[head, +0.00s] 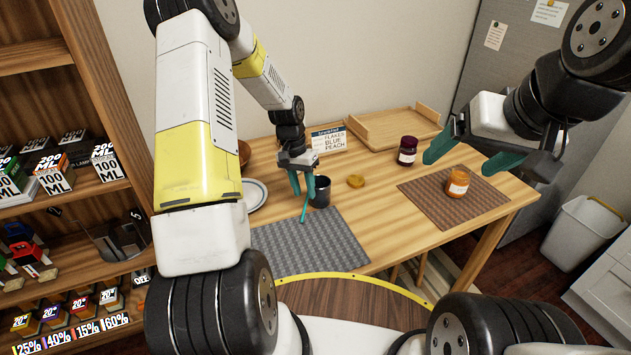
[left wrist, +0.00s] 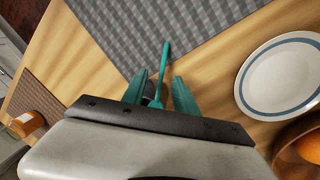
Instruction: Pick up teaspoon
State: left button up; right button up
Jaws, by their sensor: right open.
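The teal teaspoon (head: 304,210) shows as a thin handle over the edge of the grey woven mat (head: 325,246), beside a dark mug (head: 322,191). In the left wrist view the teaspoon (left wrist: 164,62) runs from over the mat down between the fingers; its lower end is hidden. My left gripper (head: 303,194) points down at the teaspoon. Its teal fingers (left wrist: 160,82) stand apart with the teaspoon between them and gaps seen on both sides. My right gripper (head: 484,158) is open and empty, above the right side of the table.
An orange jar (head: 457,183) stands on a brown mat (head: 428,209). A plate (head: 252,194) lies left of my left gripper. Shelves (head: 84,110) stand at left.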

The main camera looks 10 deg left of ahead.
aim_at(305, 204)
pick_arm(q)
jog(key=f, duration=0.5)
jog(key=shift+s+d+f, duration=0.2)
jog(key=shift+s+f, duration=0.1)
jog(key=shift+s, duration=0.05)
grip_shut()
